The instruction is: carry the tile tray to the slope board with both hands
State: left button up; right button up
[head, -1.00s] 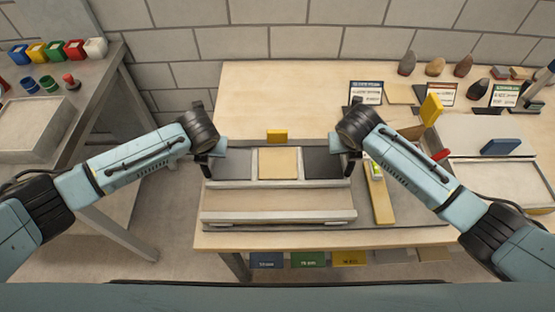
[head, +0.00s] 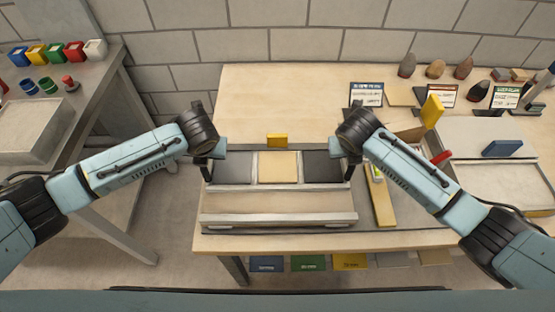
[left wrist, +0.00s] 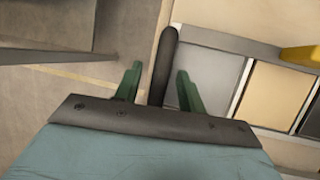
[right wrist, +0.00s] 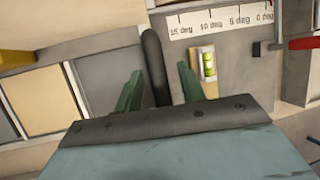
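The tile tray (head: 210,187) lies across the middle of the bench and holds a tan tile between two dark tiles. A framed board with a pale front rail (head: 278,219), likely the slope board, lies just in front of it. I cannot tell whether they touch. My left gripper (head: 212,165) is at the tray's left end. In the left wrist view, its green fingers (left wrist: 160,75) stand apart on either side of a dark upright handle (left wrist: 166,60). My right gripper (head: 346,163) is likewise open around the right handle (right wrist: 155,60), with gaps visible beside it.
A yellow block (head: 277,140) stands behind the tray. A yellow strip (head: 385,205) and a spirit level (right wrist: 208,68) lie right of it, near an angle scale (right wrist: 220,22) and a red lever (right wrist: 304,43). Label cards and stones stand back right. A side table (head: 98,100) is left.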

pick_arm(q)
jog(key=v, duration=0.9)
jog(key=shift+s+r, duration=0.15)
pick_arm(e)
jog(key=v, duration=1.2)
pick_arm(q)
jog(key=shift+d, duration=0.1)
